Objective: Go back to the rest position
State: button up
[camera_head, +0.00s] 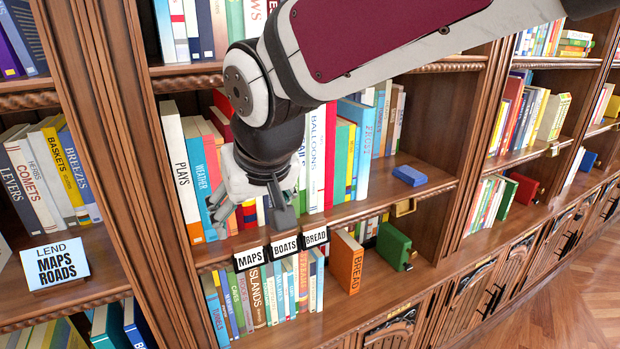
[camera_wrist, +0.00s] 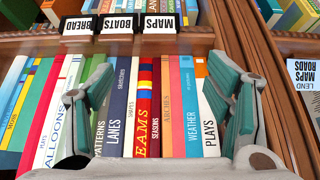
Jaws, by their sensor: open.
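My gripper (camera_head: 250,205) hangs in front of the middle shelf of the bookcase, with its arm coming in from the top right. In the wrist view its two fingers (camera_wrist: 165,95) stand wide apart with nothing held between them. I cannot tell whether the fingertips touch any book.
Labels MAPS (camera_head: 249,258), BOATS (camera_head: 284,246) and BREAD (camera_head: 315,237) sit on the shelf edge below my gripper. A LEND MAPS ROADS card (camera_head: 55,263) stands at left. A blue book (camera_head: 409,175) lies on the middle shelf. Open floor (camera_head: 560,300) is at lower right.

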jog(key=s+d+m+h+b, duration=0.1)
jog(key=d+m+h+b, duration=0.15)
jog(key=d, duration=1.75)
jog(key=s+d+f+m+b, duration=0.2)
jog(key=s+d+f, duration=0.3)
jog(key=s+d, duration=0.3)
jog(key=shift+s+d+m+h, duration=0.2)
jog(key=shift+d+m+h, duration=0.15)
jog(key=shift+d+m, duration=0.7)
jog(key=shift+d, duration=0.2)
